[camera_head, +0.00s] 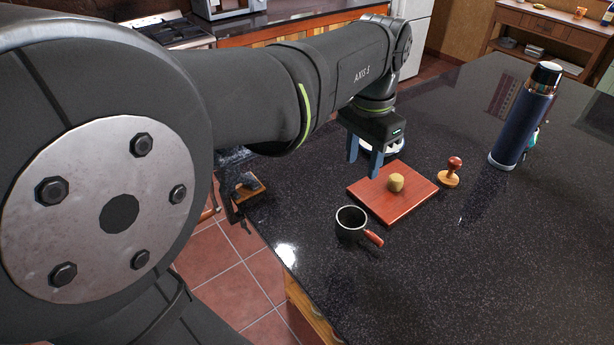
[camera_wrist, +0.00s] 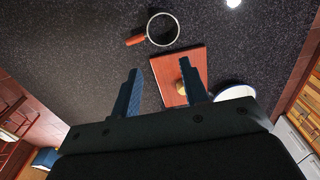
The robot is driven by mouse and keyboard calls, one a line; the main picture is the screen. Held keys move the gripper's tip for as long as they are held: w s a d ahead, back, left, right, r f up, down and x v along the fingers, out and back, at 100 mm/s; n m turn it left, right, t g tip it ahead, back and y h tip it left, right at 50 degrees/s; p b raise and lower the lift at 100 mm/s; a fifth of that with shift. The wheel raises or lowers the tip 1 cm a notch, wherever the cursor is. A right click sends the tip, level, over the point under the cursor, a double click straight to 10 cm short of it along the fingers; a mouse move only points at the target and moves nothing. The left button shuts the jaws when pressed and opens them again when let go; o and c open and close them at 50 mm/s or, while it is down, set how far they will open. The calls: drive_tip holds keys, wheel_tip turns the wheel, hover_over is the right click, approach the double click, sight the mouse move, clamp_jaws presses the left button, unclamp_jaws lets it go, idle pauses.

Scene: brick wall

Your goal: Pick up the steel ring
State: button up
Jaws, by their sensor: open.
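The only ring-like steel thing I can make out is a dark, open round piece with a bright rim and a red-brown handle (camera_head: 350,234); I take it as the steel ring. It rests on the black counter in front of the red board, handle toward the right. In the wrist view the ring (camera_wrist: 150,34) lies at the top, beyond my fingertips, handle to the left. My gripper (camera_head: 364,168) points down near the board's back left corner, apart from the ring.
A red board (camera_head: 405,205) bears a small yellowish lump (camera_head: 396,182). A wood-handled stamp (camera_head: 449,174) stands to its right, and a tall blue flask (camera_head: 524,118) farther right. A white round dish (camera_wrist: 236,93) is partly hidden behind my gripper. The counter's right front is clear.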

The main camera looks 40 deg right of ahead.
sight(370, 236)
drive_tip(key=s+a+f+n+h, duration=0.25)
drive_tip(key=a+n, duration=0.25)
drive_tip(key=n, duration=0.4)
drive_tip(key=s+a+f+n+h, duration=0.1)
drive_tip(key=s+a+n+h, duration=0.35)
drive_tip(key=n, duration=0.55)
drive_tip(key=shift+t, duration=0.3)
drive_tip(key=shift+w+a+x, duration=0.1)
drive_tip(key=shift+w+x, duration=0.05)
drive_tip(key=shift+x, duration=2.75)
drive_tip(key=shift+w+a+x, duration=0.1)
drive_tip(key=shift+x, duration=2.75)
drive_tip(key=shift+w+a+x, duration=0.1)
drive_tip(key=shift+w+x, duration=0.05)
drive_tip(key=shift+x, duration=2.75)
drive_tip(key=shift+f, duration=0.15)
clamp_jaws()
